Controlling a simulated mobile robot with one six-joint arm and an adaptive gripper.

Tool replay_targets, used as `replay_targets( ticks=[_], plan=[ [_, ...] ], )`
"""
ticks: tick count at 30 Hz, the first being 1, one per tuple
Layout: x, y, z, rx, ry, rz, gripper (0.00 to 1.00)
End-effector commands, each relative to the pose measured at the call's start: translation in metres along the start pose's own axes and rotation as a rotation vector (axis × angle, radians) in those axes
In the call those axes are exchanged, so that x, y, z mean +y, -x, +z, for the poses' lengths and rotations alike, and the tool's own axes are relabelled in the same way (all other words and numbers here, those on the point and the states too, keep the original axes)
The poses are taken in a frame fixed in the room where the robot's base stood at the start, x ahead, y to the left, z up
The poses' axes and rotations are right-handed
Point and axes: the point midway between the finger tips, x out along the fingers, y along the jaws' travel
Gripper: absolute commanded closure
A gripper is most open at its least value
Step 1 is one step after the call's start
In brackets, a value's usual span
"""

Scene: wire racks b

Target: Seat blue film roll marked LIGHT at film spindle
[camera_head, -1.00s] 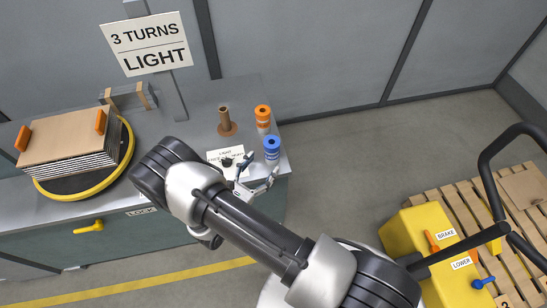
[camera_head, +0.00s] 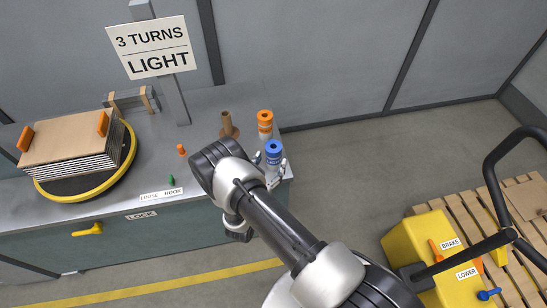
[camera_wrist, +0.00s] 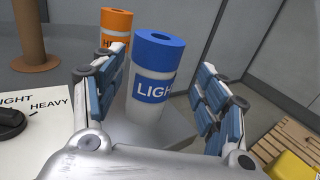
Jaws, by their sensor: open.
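The blue film roll (camera_head: 273,152) marked LIGHT stands upright near the right end of the bench. In the wrist view the blue roll (camera_wrist: 153,80) stands between the two fingers of my gripper (camera_wrist: 160,95), which is open around it, with a gap showing on the right side. In the head view my gripper (camera_head: 272,168) is at the roll, partly hidden by my arm. The brown film spindle (camera_head: 228,124) stands upright and bare on its round base, behind and left of the roll. The spindle (camera_wrist: 31,35) also shows in the wrist view.
An orange roll (camera_head: 265,124) marked HEAVY stands just behind the blue one. A dial with LIGHT and HEAVY labels (camera_wrist: 35,110) lies to the left. A yellow-rimmed turntable (camera_head: 128,150) with a load is at the bench's left. A sign (camera_head: 150,47) stands behind.

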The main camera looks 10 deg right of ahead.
Motion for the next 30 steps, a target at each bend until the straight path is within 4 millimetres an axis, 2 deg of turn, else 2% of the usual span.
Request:
replay_targets(
  ticks=[5, 12, 15, 23, 30],
  plan=[
    [0.002, -0.012, -0.001, -0.001, -0.004, -0.002, 0.33],
    [0.005, -0.047, -0.003, 0.0, -0.002, -0.004, 0.33],
    [0.006, -0.055, -0.002, -0.001, -0.001, -0.001, 0.33],
    [0.006, -0.056, -0.001, -0.001, 0.0, 0.0, 0.34],
    [0.006, -0.056, -0.001, 0.0, 0.0, 0.0, 0.5]
  ],
)
